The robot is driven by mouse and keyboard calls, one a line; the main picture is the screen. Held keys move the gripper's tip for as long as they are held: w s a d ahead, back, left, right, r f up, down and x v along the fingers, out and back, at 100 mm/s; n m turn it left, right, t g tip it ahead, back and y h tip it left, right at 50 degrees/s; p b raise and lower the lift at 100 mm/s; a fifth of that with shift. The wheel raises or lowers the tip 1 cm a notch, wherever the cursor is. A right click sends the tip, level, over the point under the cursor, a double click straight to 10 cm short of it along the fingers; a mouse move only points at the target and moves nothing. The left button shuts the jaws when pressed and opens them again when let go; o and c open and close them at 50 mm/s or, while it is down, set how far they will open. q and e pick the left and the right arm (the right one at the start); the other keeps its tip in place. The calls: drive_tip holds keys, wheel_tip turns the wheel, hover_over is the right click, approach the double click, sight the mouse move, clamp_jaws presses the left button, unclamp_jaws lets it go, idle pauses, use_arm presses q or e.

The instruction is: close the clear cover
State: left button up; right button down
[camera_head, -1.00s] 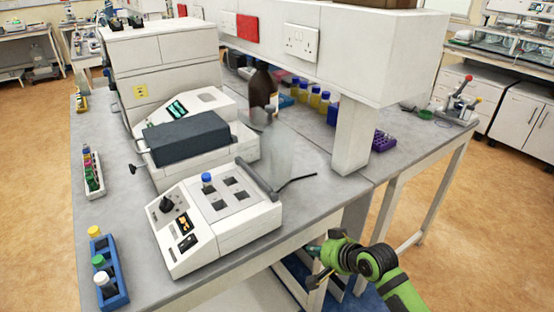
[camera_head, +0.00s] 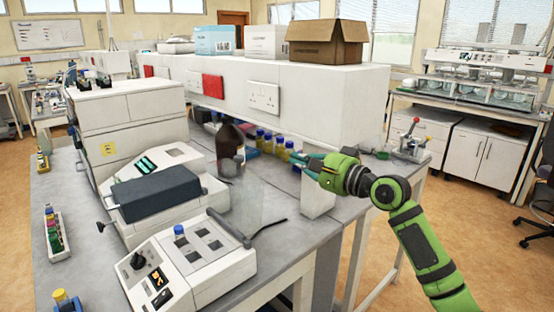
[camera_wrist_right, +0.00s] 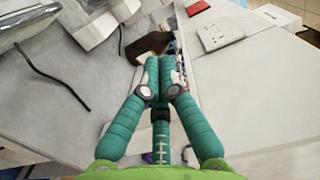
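The clear cover (camera_head: 252,200) is a see-through panel standing raised at the back right edge of a white bench device (camera_head: 205,265). A dark hinge bar (camera_head: 229,229) runs along its base. A blue-capped vial (camera_head: 179,236) stands in the device's top block. My right gripper (camera_head: 293,157) is above the bench, up and to the right of the cover, apart from it. In the right wrist view its teal fingers (camera_wrist_right: 160,64) are together with nothing seen between them. My left gripper is not in view.
A white shelf unit (camera_head: 330,100) on a post rises behind my right gripper. A black cable (camera_head: 270,226) lies on the bench to the device's right.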

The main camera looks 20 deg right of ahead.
drive_tip(key=w+a+p, duration=0.5)
drive_tip(key=w+a, duration=0.2)
drive_tip(key=a, duration=0.1)
drive_tip(key=shift+w+f, duration=0.3)
drive_tip(key=shift+d, duration=0.1)
